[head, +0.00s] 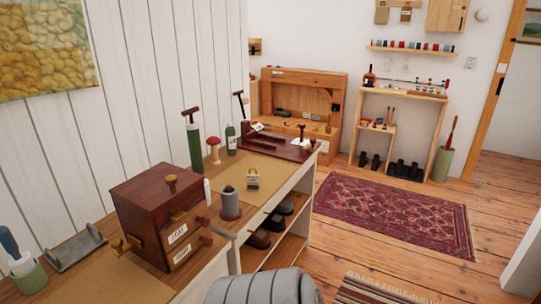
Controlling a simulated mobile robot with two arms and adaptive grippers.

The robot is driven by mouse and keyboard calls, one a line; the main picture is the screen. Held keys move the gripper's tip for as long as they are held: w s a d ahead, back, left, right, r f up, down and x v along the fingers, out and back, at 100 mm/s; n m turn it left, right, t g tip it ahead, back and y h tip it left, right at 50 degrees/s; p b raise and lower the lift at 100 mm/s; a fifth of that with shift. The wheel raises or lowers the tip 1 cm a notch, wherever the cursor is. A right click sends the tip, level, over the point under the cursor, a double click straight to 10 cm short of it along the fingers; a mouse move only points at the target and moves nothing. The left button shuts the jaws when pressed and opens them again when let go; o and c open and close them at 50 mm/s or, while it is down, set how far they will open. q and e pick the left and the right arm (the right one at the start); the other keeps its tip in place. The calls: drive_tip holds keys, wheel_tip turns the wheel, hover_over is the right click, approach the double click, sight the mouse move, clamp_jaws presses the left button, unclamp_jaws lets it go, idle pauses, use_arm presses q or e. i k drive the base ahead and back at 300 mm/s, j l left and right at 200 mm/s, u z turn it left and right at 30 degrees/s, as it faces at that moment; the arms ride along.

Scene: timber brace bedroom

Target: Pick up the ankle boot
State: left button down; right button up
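I cannot single out the ankle boot for sure. Several dark shoes or boots stand on the open shelf under the workbench, among them a brown one (258,240) nearest to me and a black one (275,222) behind it. More dark footwear (397,168) stands on the floor at the far wall, under and beside the small wooden shelf unit (443,140). These are too small to tell boot from shoe. Neither of my grippers is in view.
The workbench (290,178) runs along the left wall, carrying a brown drawer box (135,195), a green bottle (231,138) and tools. A wooden desk (300,90) stands behind. A red rug (395,210) lies on open floor. A grey ribbed shape (265,288) fills the bottom middle.

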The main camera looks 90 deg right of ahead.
sight(413, 170)
drive_tip(key=z, duration=3.8)
drive_tip(key=i+z, duration=0.1)
drive_tip(key=i, duration=1.7)
drive_tip(key=i+j+z, duration=0.1)
drive_tip(key=i, duration=1.75)
drive_tip(key=i+z, duration=0.15)
drive_tip(key=i, duration=0.75)
drive_tip(key=i+z, duration=0.2)
drive_tip(key=i, duration=0.75)
drive_tip(key=j, duration=0.1)
